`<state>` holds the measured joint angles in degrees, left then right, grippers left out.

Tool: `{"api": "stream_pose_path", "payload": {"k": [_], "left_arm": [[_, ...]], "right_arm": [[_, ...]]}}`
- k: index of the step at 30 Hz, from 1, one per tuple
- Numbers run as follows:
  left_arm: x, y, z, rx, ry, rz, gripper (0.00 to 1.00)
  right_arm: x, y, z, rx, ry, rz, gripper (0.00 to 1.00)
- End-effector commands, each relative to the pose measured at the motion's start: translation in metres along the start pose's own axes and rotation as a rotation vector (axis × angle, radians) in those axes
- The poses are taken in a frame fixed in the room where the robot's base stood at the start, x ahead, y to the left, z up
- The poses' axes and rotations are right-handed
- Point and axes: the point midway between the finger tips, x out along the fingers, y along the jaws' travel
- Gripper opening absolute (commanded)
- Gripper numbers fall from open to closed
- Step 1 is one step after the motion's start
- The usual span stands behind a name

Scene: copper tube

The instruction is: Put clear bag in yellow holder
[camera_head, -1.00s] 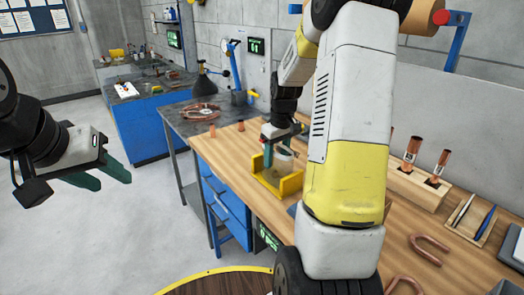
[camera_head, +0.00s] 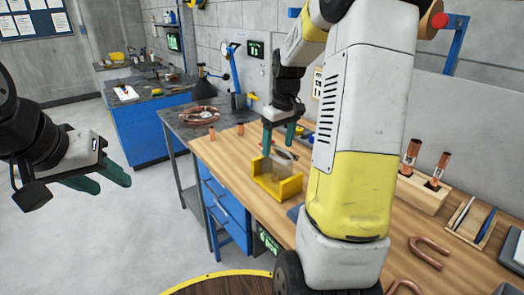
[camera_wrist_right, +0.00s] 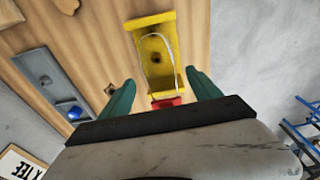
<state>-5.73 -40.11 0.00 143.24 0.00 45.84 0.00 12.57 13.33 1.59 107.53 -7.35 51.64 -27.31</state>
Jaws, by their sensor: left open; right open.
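The yellow holder (camera_head: 291,187) stands on the wooden bench, and it also shows in the right wrist view (camera_wrist_right: 150,20). The clear bag (camera_head: 282,161) is faint; it appears to stand in the holder, with its pale rim showing in the right wrist view (camera_wrist_right: 174,60). My right gripper (camera_head: 278,150) is open and empty above the holder, fingers pointing down; in the wrist view its fingers (camera_wrist_right: 160,80) are spread wide, apart from the bag. My left gripper (camera_head: 112,180) is open and empty over the floor at the left.
Bent copper tubes (camera_head: 430,253) and a wooden block with copper pieces (camera_head: 422,192) are on the bench at right. Short copper pieces stand left of the holder. A grey tray (camera_wrist_right: 50,80) lies beside the holder. My right arm hides the bench middle.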

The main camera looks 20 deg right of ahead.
Motion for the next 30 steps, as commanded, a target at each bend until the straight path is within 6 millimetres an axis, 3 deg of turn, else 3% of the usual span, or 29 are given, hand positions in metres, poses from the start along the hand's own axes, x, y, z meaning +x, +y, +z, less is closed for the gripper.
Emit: {"api": "stream_pose_path", "payload": {"k": [6, 14, 19, 24, 30], "left_arm": [[0.0, 0.0, 0.0, 0.0, 0.0, 0.0, 0.44], [0.0, 0.0, 0.0, 0.0, 0.0, 0.0, 0.44], [0.0, 0.0, 0.0, 0.0, 0.0, 0.0, 0.44], [0.0, 0.0, 0.0, 0.0, 0.0, 0.0, 0.44], [0.0, 0.0, 0.0, 0.0, 0.0, 0.0, 0.44]], "right_arm": [[-0.039, 0.0, -0.001, 0.0, 0.003, 0.001, 0.72], [-0.064, -0.01, 0.004, 0.011, 0.022, 0.005, 0.72], [-0.096, -0.052, 0.025, 0.057, 0.105, 0.02, 0.72], [-0.123, -0.102, 0.061, 0.129, 0.219, 0.017, 0.72], [-0.134, -0.154, 0.108, 0.21, 0.347, -0.016, 0.72]]}}
